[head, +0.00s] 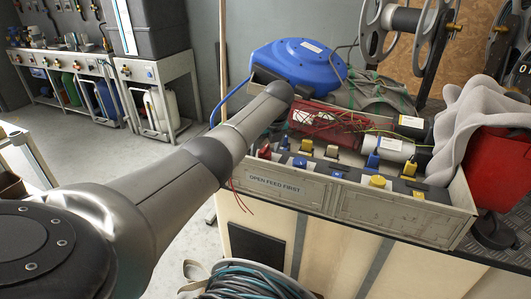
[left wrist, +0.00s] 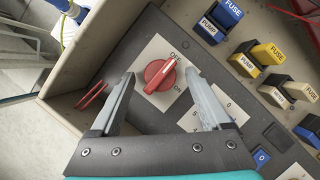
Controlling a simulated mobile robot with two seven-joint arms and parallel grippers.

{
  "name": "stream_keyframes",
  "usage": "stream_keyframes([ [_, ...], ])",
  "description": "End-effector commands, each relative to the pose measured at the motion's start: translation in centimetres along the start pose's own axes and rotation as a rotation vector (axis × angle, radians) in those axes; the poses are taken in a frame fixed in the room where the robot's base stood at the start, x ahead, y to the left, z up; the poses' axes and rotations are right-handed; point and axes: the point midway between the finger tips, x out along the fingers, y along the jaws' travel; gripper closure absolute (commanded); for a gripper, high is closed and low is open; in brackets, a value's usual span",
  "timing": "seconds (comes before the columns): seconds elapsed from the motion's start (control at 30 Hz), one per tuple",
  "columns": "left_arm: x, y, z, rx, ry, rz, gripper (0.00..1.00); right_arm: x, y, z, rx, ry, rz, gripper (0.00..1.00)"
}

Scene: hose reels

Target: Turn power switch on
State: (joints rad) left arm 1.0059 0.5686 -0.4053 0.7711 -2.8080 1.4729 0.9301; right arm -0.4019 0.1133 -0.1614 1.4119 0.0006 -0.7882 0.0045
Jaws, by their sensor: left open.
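The power switch is a red rotary knob (left wrist: 160,75) on a white plate marked OFF and ON, in the left wrist view. Its pale pointer line is turned toward OFF. My left gripper (left wrist: 160,82) is open, with one finger on each side of the knob; I cannot tell whether either finger touches it. In the head view my left arm reaches from the lower left to the panel box (head: 345,197), marked OPEN FEED FIRST, and its gripper is hard to make out there. My right gripper is not in view.
Blue and yellow FUSE and PUMP switches (left wrist: 228,14) stand right of the knob. Two red strips (left wrist: 92,96) lie to its left.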

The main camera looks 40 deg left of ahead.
Motion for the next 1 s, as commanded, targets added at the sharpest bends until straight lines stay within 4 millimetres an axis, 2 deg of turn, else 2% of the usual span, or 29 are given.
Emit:
stream_keyframes([
  [0.2,0.70,-0.03,-0.05,0.000,0.000,0.000,0.19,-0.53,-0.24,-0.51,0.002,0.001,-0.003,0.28],
  [0.53,0.75,-0.02,-0.03,0.001,0.000,0.000,0.20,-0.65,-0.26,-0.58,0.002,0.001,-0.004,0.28],
  [1.0,0.74,-0.05,-0.04,0.001,0.000,-0.001,0.73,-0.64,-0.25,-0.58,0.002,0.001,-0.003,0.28],
])
